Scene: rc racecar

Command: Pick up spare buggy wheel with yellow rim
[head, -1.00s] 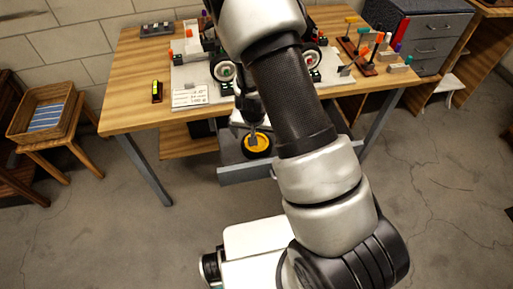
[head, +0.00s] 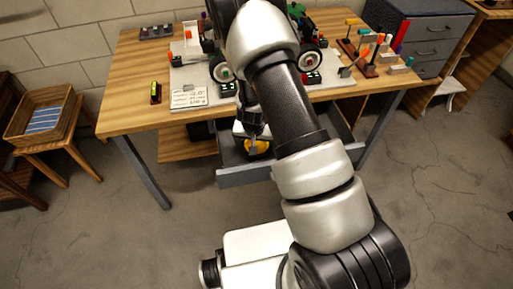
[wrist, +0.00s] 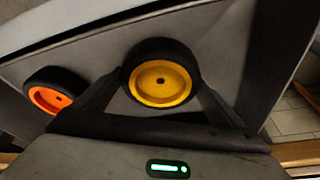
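The spare wheel with the yellow rim (wrist: 162,84) has a black tyre and faces the camera in the wrist view. My gripper (wrist: 160,88) has one finger on each side of the tyre, and both fingers appear to touch it. In the head view the yellow rim (head: 258,146) shows at the open drawer under the table, partly covered by my gripper (head: 254,144). I cannot tell whether the wheel touches the drawer floor. A wheel with an orange rim (wrist: 50,97) lies to the left in the wrist view.
The grey drawer front (head: 238,177) stands out below the wooden table (head: 130,104). The tabletop holds a buggy on a grey mat, a label card (head: 188,99) and several tools. A wicker basket (head: 42,118) is on a stool at left. The floor in front is clear.

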